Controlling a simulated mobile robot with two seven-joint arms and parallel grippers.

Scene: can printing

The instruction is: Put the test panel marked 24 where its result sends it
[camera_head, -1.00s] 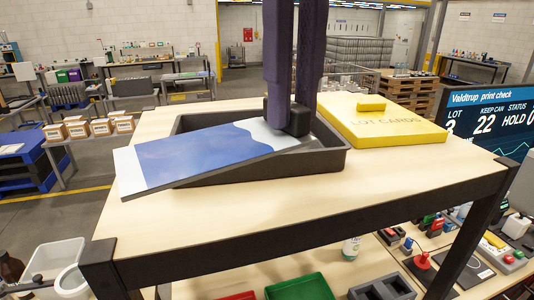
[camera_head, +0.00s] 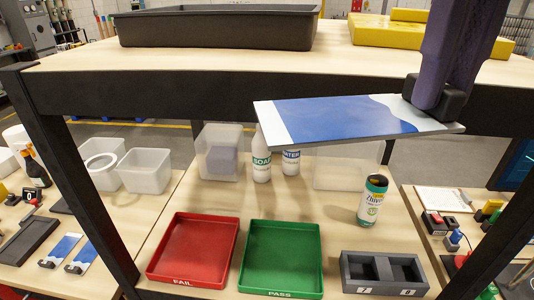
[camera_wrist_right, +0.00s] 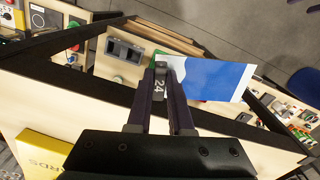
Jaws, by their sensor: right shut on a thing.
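The test panel (camera_head: 335,117) is a flat plate with a blue field, a pale wavy area and a white end. My right gripper (camera_head: 432,100) is shut on its right end in the head view and holds it roughly level in front of the upper shelf's edge, above the lower bench. In the right wrist view the panel (camera_wrist_right: 218,82) sticks out to the right of my gripper (camera_wrist_right: 161,72), and the number 24 shows between the fingers. A red tray marked FAIL (camera_head: 195,247) and a green tray marked PASS (camera_head: 282,253) lie empty on the lower bench. My left gripper is out of view.
A dark two-slot block (camera_head: 384,288) stands right of the green tray. A can (camera_head: 371,203), white bottles (camera_head: 261,160) and clear bins (camera_head: 146,172) stand behind. The upper shelf (camera_head: 345,62) holds a dark tray (camera_head: 218,30) and a yellow box (camera_head: 385,35). Black posts flank the bench.

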